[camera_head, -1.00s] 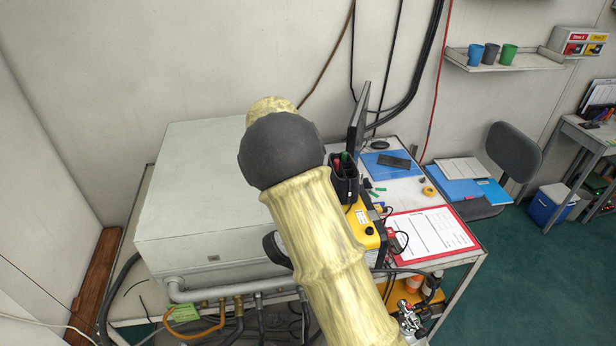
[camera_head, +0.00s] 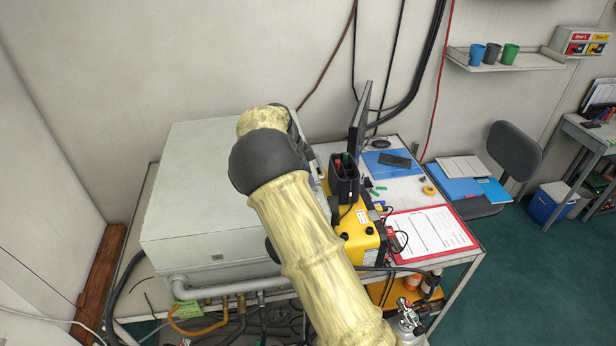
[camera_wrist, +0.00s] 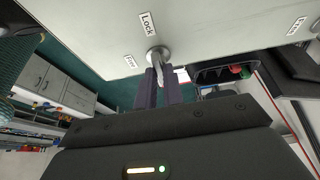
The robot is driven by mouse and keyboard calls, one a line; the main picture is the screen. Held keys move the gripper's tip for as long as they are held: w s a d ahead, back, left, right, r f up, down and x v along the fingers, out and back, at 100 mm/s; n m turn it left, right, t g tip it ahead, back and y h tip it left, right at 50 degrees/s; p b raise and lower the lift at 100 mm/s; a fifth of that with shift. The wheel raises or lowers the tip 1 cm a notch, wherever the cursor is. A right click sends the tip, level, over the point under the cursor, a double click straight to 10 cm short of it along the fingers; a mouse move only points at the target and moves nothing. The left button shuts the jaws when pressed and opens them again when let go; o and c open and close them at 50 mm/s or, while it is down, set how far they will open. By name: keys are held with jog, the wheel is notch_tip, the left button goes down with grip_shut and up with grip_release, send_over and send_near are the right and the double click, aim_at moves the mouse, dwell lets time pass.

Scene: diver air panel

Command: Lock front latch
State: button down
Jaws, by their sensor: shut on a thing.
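The front latch (camera_wrist: 155,54) is a small metal turn-handle on the pale panel face in the wrist view. A "Lock" label (camera_wrist: 147,23) sits above it, and a smaller label (camera_wrist: 130,62), hard to read, sits to its left. My gripper (camera_wrist: 160,76) has its two dark fingers at the latch, shut on its handle, which points down between them. In the head view the pale grey box (camera_head: 205,200) stands on the table. My arm hides the gripper and the latch there.
A yellow case (camera_head: 357,235) and a black pen holder (camera_head: 343,180) stand close to the box's right side. A monitor (camera_head: 359,118) is behind them. A red-edged clipboard (camera_head: 432,232) lies at the right. Pipes and hoses run along the box's front.

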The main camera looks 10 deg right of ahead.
jog(key=c, duration=1.5)
grip_release()
jog(key=b+v, duration=0.2)
jog(key=v, duration=1.5)
jog(key=shift+w+a+r, duration=0.1)
jog(key=shift+a, duration=0.05)
